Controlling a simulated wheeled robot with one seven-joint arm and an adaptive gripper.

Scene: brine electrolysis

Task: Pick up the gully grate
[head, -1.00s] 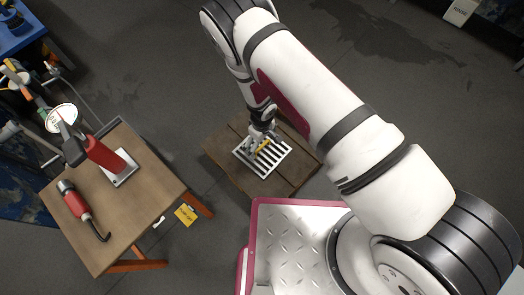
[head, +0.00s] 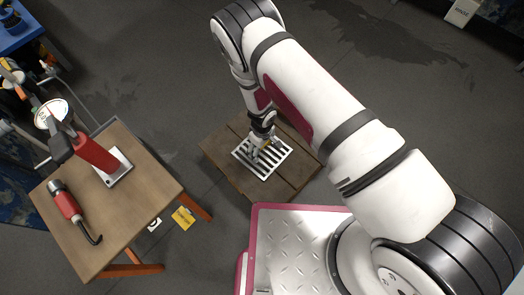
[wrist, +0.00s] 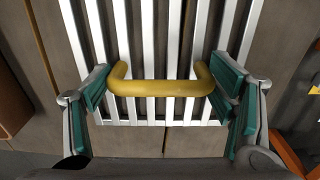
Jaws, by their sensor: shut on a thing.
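The gully grate (head: 268,170) is a pale metal square with parallel slots, lying on a low wooden platform (head: 225,163) in the head view. In the wrist view the grate (wrist: 148,40) has a yellow bar handle (wrist: 160,88) bent down at both ends. My gripper (head: 258,150) is directly above the grate. In the wrist view its green-padded fingers (wrist: 160,92) are at the two ends of the handle, shut on it. Any gap under the grate cannot be made out.
A wooden table (head: 135,205) at left holds a red-and-grey stand (head: 95,152) and a red-handled tool (head: 68,204). A yellow tag (head: 183,218) lies on the floor by its leg. Dark floor around the platform is mostly clear.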

